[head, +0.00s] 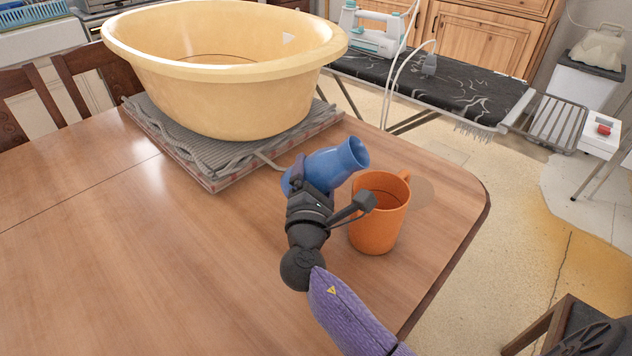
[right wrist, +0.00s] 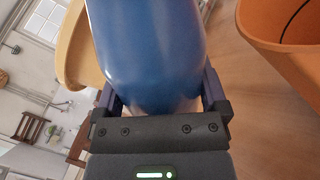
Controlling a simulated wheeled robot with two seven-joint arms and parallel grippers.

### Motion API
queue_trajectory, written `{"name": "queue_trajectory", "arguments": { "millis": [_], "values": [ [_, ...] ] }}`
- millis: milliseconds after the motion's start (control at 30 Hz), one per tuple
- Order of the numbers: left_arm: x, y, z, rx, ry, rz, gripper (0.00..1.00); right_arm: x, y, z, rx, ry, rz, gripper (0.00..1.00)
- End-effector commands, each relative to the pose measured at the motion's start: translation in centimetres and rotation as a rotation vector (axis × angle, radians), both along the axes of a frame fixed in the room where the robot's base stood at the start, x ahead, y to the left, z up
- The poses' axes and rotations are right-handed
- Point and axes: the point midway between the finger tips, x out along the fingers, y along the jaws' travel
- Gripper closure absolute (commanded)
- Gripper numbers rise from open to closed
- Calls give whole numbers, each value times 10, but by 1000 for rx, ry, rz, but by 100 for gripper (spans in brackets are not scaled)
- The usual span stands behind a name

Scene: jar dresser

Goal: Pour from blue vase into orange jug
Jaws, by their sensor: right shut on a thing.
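The blue vase (head: 326,168) is held tilted in my right gripper (head: 303,183), its mouth pointing up and to the right toward the orange jug (head: 377,218). The vase mouth shows beside and slightly above the jug's rim at its far left; I cannot tell whether it is over the opening. No flow is visible. The jug stands upright on the table, its handle at the right. In the right wrist view, the vase (right wrist: 148,50) fills the space between the fingers (right wrist: 160,100), and part of the jug (right wrist: 285,35) shows at upper right. My left gripper is not in view.
A large yellow basin (head: 215,95) rests on folded grey cloth (head: 190,150) on the wooden table (head: 130,260). The left and front of the table are clear; the table's right edge is near the jug.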

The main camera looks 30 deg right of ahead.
Motion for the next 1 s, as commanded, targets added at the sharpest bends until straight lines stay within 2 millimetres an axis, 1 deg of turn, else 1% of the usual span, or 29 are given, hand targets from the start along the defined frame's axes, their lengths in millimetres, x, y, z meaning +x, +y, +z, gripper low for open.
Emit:
{"name": "queue_trajectory", "arguments": {
  "millis": [33, 267, 867, 1000],
  "values": [
    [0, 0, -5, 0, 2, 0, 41, 1, 1, -3, 12, -11, 0, 100],
    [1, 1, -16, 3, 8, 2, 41, 3, 3, -4, 74, -68, -1, 100],
    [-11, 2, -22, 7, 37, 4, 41, 7, 7, 27, 291, -268, 0, 100],
    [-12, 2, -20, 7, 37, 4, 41, 4, 4, 34, 331, -305, -1, 100]
  ]
}}
